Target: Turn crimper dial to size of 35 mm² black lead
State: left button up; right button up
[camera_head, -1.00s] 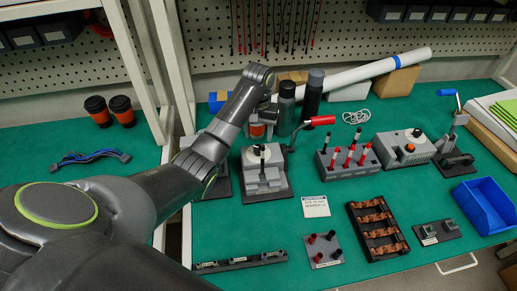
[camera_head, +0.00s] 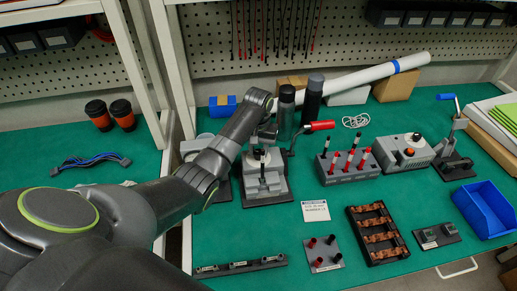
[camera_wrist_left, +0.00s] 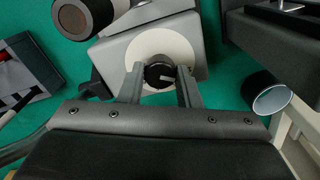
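The crimper (camera_head: 264,185) is a grey machine on a dark base with a red-gripped handle (camera_head: 318,126). Its dial (camera_wrist_left: 158,75) is a black knob with a pale mark, on a white disc; the mark points right in the left wrist view. My left gripper (camera_wrist_left: 161,72) reaches down over the dial, one finger on each side of the knob, with hardly any gap; contact cannot be made out. In the head view my left gripper (camera_head: 262,146) is partly hidden by its own arm. A rack (camera_head: 347,172) holds upright red and black leads. My right gripper is out of view.
Dark canisters (camera_head: 311,98) stand close behind the crimper. Another machine (camera_head: 222,188) is left of it, partly behind my arm. A white card (camera_head: 315,210), a busbar tray (camera_head: 377,233) and a blue bin (camera_head: 485,208) lie to the front and right.

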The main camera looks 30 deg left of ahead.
pick_arm(q)
jog(key=shift+c, duration=1)
jog(key=shift+r, duration=0.1)
